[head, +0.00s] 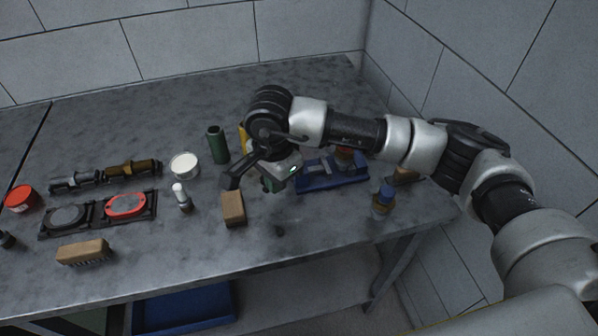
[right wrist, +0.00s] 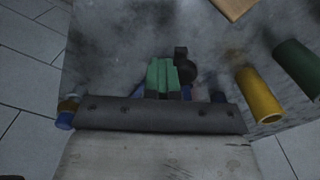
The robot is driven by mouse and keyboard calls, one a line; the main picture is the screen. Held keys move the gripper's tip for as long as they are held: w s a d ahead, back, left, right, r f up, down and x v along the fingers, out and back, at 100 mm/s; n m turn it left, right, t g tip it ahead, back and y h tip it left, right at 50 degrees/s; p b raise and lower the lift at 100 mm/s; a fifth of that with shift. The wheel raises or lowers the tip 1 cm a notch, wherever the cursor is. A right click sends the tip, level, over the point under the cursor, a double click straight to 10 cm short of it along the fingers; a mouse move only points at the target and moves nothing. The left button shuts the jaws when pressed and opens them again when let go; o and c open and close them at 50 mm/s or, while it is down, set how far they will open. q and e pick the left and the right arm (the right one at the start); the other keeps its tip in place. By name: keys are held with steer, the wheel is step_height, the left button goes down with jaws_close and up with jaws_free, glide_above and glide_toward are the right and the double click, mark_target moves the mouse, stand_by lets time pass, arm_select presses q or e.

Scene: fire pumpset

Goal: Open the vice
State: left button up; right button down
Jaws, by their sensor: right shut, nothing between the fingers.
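The vice (head: 331,176) looks like the low blue-based body with grey parts on the table, right of my right gripper. Its jaws are too small and partly covered to tell how wide they stand. My right gripper (head: 273,184) hangs over the table just left of the vice, with its green fingertips shut and empty. The fingertips also show in the right wrist view (right wrist: 162,76). There, a dark rounded part (right wrist: 186,70) shows beside them; I cannot tell what it belongs to. My left gripper is not in view.
A brown block (head: 233,209) stands close left of my right gripper. A green cylinder (head: 217,144) and a yellow cylinder (right wrist: 259,95) stand behind. A blue-capped bottle (head: 383,201) stands near the right front edge. The front middle of the table is mostly clear.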

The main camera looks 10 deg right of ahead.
steer(key=shift+w+a+r+b, duration=0.1)
steer(key=shift+w+a+b, duration=0.4)
steer(key=shift+w+a, duration=0.2)
steer(key=shift+a, duration=0.1)
steer(key=shift+w+a+b, duration=0.4)
steer(key=shift+w+b, duration=0.05)
steer(key=shift+b, duration=0.1)
steer(key=shift+w+a, duration=0.25)
steer(key=shift+a, duration=0.05)
steer(key=shift+w+a+b, duration=0.2)
steer(key=shift+w+b, duration=0.4)
steer(key=shift+w, duration=0.05)
steer(key=shift+d, duration=0.1)
